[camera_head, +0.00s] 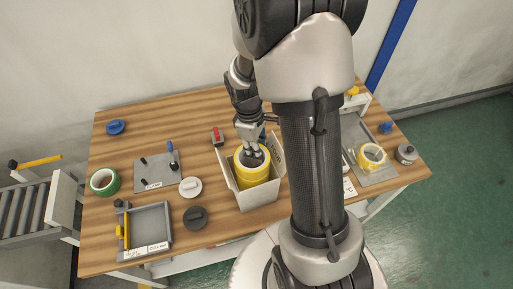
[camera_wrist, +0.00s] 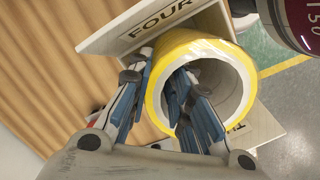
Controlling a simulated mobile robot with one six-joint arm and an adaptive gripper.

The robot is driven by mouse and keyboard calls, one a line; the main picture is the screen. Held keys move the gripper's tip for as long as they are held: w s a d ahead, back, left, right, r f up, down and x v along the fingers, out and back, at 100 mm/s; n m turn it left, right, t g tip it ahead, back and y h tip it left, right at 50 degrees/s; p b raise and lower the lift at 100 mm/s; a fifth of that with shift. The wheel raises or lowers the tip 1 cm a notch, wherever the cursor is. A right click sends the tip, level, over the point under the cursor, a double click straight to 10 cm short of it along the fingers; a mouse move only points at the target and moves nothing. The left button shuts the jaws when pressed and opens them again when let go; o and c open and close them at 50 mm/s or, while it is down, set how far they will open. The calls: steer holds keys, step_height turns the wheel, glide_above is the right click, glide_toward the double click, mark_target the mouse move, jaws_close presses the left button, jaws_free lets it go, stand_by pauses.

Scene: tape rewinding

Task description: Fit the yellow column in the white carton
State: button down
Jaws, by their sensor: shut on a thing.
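The white carton (camera_head: 259,197) stands open on the table, left of my arm. Its flap lettered "FOUR" (camera_wrist: 152,27) shows in the wrist view. The yellow column (camera_head: 243,177), a hollow round stack, is upright inside the carton's walls, its upper part near or a little above the rim. It also shows in the wrist view (camera_wrist: 153,98) with a pale, wide bore. My gripper (camera_head: 250,154) points down at its top. In the wrist view my gripper (camera_wrist: 160,95) has fingers on both sides of the column's wall, some in the bore. The column's bottom is hidden.
A green tape roll (camera_head: 104,182), a white disc (camera_head: 190,187), a dark disc (camera_head: 195,217) and a grey tray (camera_head: 151,225) lie left of the carton. A yellow tape roll (camera_head: 371,156) sits on a plate at the right. A conveyor (camera_head: 25,205) adjoins the left edge.

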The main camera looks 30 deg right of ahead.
steer(key=shift+f+b, duration=0.4)
steer(key=shift+f, duration=0.25)
steer(key=shift+f+b, duration=0.35)
steer(key=shift+f, duration=0.25)
steer(key=c, duration=1.4)
jaws_free()
steer(key=shift+o, duration=0.3)
steer(key=shift+o, duration=0.9)
steer(key=shift+r, duration=0.1)
